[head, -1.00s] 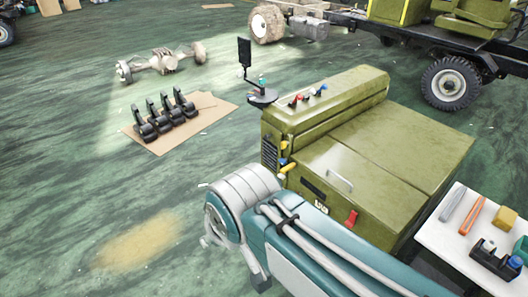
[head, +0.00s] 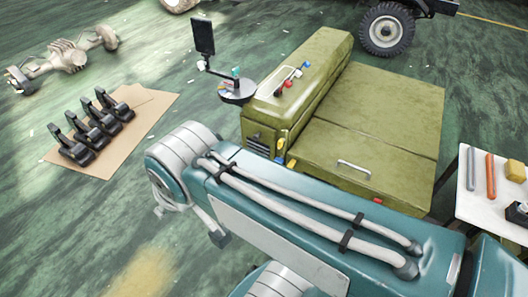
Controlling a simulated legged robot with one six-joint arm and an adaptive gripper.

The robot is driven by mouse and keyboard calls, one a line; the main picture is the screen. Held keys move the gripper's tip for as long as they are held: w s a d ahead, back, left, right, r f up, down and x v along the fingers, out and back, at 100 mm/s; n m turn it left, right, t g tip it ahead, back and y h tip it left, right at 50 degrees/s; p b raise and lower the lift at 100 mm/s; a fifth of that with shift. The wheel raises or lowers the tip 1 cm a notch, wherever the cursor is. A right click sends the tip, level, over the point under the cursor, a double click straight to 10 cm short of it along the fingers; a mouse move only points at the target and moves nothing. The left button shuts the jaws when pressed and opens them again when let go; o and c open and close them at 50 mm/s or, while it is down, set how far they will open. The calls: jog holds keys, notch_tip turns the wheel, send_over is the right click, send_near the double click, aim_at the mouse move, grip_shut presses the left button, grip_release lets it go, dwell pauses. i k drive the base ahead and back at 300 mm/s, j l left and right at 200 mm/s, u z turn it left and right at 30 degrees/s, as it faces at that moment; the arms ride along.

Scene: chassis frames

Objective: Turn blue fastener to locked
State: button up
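A green metal cabinet (head: 370,135) stands at the centre right. Along its raised back section is a row of small levers, with a blue-tipped fastener (head: 305,65) at the far end and red ones (head: 283,87) nearer. Another small blue piece (head: 280,159) shows low on its near left end, beside a yellow one (head: 291,164), partly behind my arm. Which blue piece is the fastener named, and how either is set, I cannot tell. My teal and white arm crosses the lower half of the view and hides the cabinet's near front. My gripper is not visible.
A white table (head: 490,205) with grey and orange tools stands at the right. Black pedal-like parts (head: 90,130) lie on cardboard at the left. The green floor at lower left is open.

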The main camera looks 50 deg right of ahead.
aim_at(279, 160)
jog(key=i+z, duration=0.15)
jog(key=i, duration=0.6)
jog(key=i+j+z, duration=0.15)
jog(key=i, duration=0.55)
jog(key=i+z, duration=0.35)
jog(key=i, duration=0.4)
jog(key=i+j+z, duration=0.1)
jog(key=i+z, duration=0.25)
jog(key=i, duration=0.4)
jog(key=z, duration=0.4)
jog(key=i+z, duration=0.1)
jog(key=z, duration=0.3)
jog(key=j+z, duration=0.1)
jog(key=z, duration=0.25)
jog(key=i+z, duration=0.1)
jog(key=z, duration=2.5)
jog(key=i+l+u, duration=0.2)
jog(key=i, duration=0.35)
jog(key=l, duration=0.1)
